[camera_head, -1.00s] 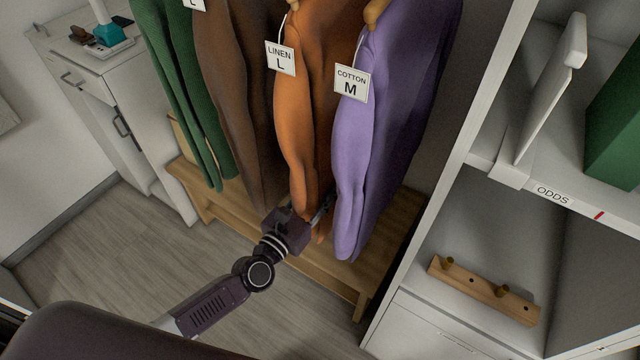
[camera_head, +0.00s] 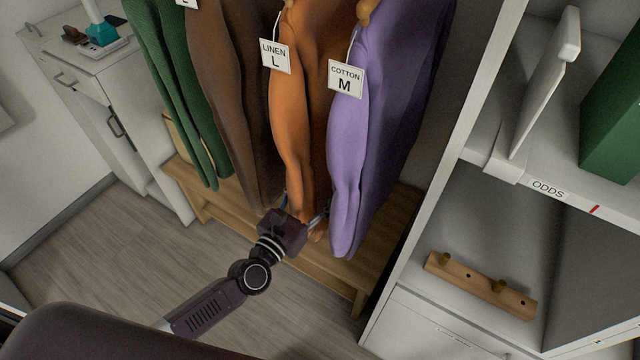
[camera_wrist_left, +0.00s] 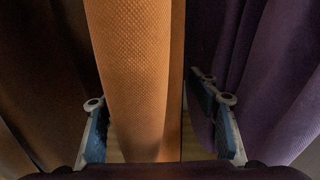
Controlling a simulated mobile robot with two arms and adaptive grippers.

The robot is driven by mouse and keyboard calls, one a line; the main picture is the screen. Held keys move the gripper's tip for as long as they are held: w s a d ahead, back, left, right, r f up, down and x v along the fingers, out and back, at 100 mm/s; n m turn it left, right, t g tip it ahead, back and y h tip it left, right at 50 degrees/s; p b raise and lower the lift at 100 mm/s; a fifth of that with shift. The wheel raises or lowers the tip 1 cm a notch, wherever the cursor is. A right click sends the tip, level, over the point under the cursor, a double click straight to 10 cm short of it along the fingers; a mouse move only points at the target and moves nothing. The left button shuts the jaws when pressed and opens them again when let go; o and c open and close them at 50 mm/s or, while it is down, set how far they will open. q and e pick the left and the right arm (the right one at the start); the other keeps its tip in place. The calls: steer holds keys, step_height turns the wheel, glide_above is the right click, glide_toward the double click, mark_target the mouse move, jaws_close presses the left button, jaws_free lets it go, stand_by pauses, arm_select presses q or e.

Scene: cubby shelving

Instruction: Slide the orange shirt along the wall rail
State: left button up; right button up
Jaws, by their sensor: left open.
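The orange shirt (camera_head: 290,130) hangs between a brown garment (camera_head: 232,110) and a purple shirt (camera_head: 365,140), with a "LINEN L" tag (camera_head: 275,56) on it. My left gripper (camera_head: 303,205) is at the lower end of its sleeve. In the left wrist view the orange cloth (camera_wrist_left: 135,70) stands between the two open fingers (camera_wrist_left: 160,125), with a gap at the left finger. The right finger is beside the purple cloth (camera_wrist_left: 270,80); I cannot tell whether they touch. The wall rail is out of view. My right gripper is not in view.
A green garment (camera_head: 170,95) hangs at the left. A wooden bench (camera_head: 330,270) stands below the clothes. A white cubby shelf (camera_head: 450,180) stands close at the right, holding a peg board (camera_head: 480,285). A white cabinet (camera_head: 95,110) is at the back left.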

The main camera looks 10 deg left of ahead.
mark_target(298, 212)
arm_select(q)
steer(key=v, duration=1.1)
steer(key=shift+s+a, duration=0.1)
steer(key=s+a+f+m+g+y, duration=0.1)
steer(key=s+a+f+m+g, duration=0.15)
steer(key=f+m, duration=0.65)
steer(key=s+a+f+m+g+y, duration=0.1)
steer(key=s+a+f+m+g, duration=0.2)
steer(key=f, duration=0.9)
steer(key=s+a+f+m+g+y, duration=0.1)
steer(key=s+a+f+m+g, duration=0.15)
steer(key=f+m, duration=0.7)
steer(key=s+f+m+g+y, duration=0.1)
steer(key=s+f+m, duration=0.3)
steer(key=s, duration=0.5)
steer(key=s+f+m+g+y, duration=0.1)
steer(key=s+f+m+g, duration=0.3)
steer(key=s+f, duration=0.5)
steer(key=s+f+m+g, duration=0.3)
steer(key=s+f+m, duration=0.2)
steer(key=s, duration=0.6)
steer(key=shift+s+f+y, duration=0.25)
steer(key=shift+f+y, duration=0.15)
steer(key=shift+f, duration=0.3)
